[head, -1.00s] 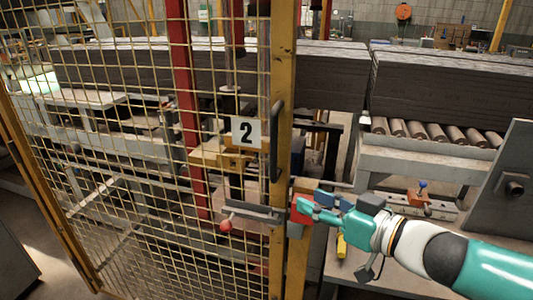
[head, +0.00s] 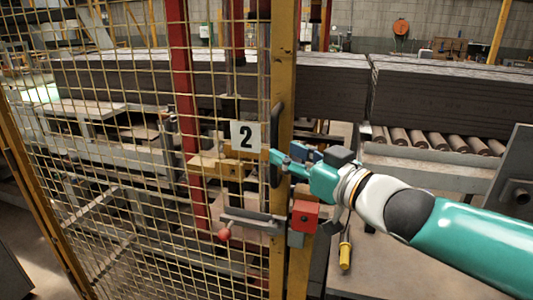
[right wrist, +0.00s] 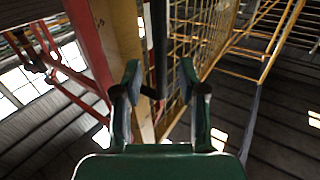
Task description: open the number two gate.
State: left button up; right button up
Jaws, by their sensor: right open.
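The number two gate is a yellow mesh panel (head: 120,190) with a white sign (head: 246,136) reading "2". A black upright handle (head: 276,125) is on its yellow edge post. My right gripper (head: 279,163) is open at the lower part of this handle. In the right wrist view, the black handle (right wrist: 158,45) shows between the two spread fingers (right wrist: 159,85); I cannot tell how deep it sits between them. Below the gripper are a latch bar with a red knob (head: 225,234) and a red latch block (head: 304,216). My left gripper is out of view.
A yellow-handled tool (head: 345,255) hangs right of the post. A roller conveyor (head: 435,140) carrying dark stacked slabs (head: 440,95) stands behind. A grey panel (head: 515,175) is at the right edge. Floor (head: 45,240) shows at the lower left.

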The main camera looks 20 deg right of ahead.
aim_at(277, 148)
jog(key=shift+x, duration=2.4)
grip_shut()
